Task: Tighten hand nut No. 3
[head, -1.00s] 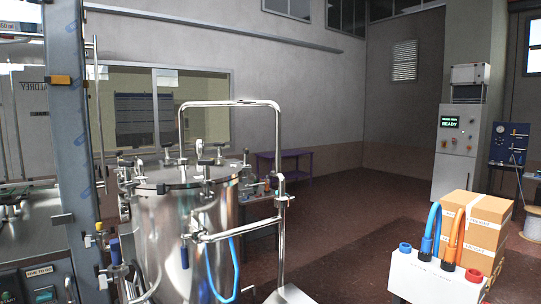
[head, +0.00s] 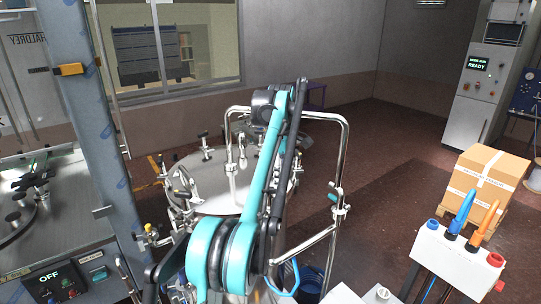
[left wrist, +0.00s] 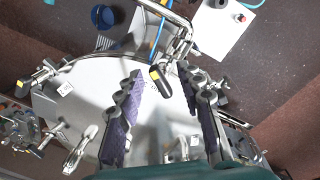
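The steel vessel's round lid (head: 212,182) is left of centre in the head view, with black-knobbed hand nuts around its rim, such as a far one (head: 204,136) and a left one (head: 162,165). I cannot read numbers, so I cannot tell which is No. 3. My teal arm rises from the bottom and hides the lid's right part. The left wrist view looks down on the lid (left wrist: 70,110). My left gripper (left wrist: 160,71) is open there, its purple-padded fingers apart. A black hand nut with a yellow mark (left wrist: 160,80) shows between the fingertips; contact is unclear. My right gripper is not in view.
A bent steel pipe frame (head: 343,150) stands right of the lid. A grey post (head: 85,110) stands on the left. A white box with blue and orange handles (head: 455,260) and a carton (head: 485,180) are at right. Open floor lies between.

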